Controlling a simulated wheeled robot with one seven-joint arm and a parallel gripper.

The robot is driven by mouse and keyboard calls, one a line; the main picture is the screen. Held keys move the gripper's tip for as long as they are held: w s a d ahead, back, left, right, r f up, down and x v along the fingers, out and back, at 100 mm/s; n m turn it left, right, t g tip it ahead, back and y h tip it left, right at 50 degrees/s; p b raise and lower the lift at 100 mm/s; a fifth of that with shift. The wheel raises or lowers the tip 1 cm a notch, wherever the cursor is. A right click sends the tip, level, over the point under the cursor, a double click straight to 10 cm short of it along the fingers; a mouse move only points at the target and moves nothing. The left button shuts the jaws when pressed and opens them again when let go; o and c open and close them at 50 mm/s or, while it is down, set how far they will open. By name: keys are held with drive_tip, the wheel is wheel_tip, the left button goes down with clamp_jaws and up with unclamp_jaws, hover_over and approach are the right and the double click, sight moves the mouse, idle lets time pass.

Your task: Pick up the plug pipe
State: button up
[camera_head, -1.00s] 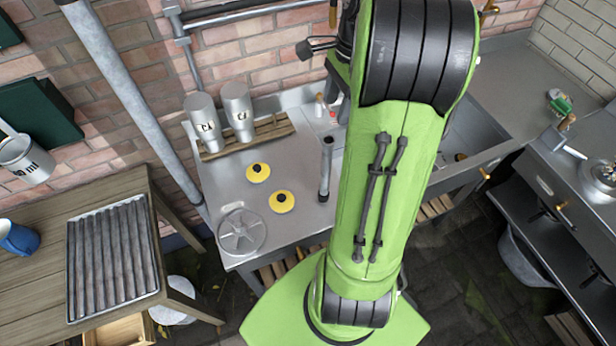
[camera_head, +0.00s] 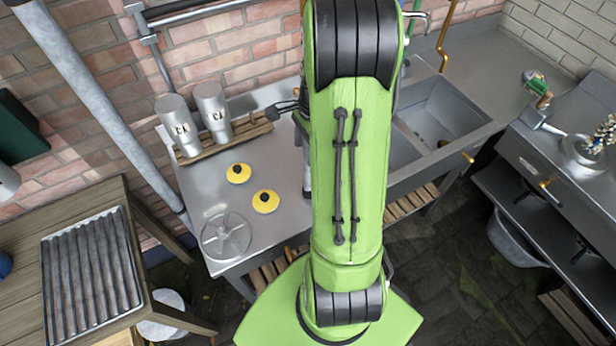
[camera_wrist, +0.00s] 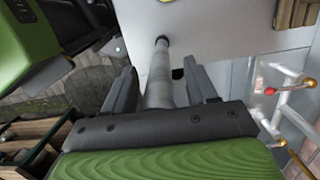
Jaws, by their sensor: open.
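The plug pipe (camera_wrist: 160,68) is a grey metal tube that shows in the wrist view between the two dark fingers of my gripper (camera_wrist: 157,84). My gripper is open, with one finger on each side of the pipe and visible gaps beside it. In the head view, the plug pipe (camera_head: 306,178) stands upright on the steel counter, mostly hidden behind my green arm. My gripper is hidden there too.
The steel counter (camera_head: 270,221) also holds two yellow discs (camera_head: 238,173) (camera_head: 265,201), a round strainer-like disc (camera_head: 226,236) and two metal canisters (camera_head: 180,125) (camera_head: 212,110) on a wooden rack. A sink (camera_head: 445,115) lies to the right.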

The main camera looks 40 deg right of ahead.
clamp_jaws()
drive_tip(key=shift+r, duration=0.1)
idle(0.3)
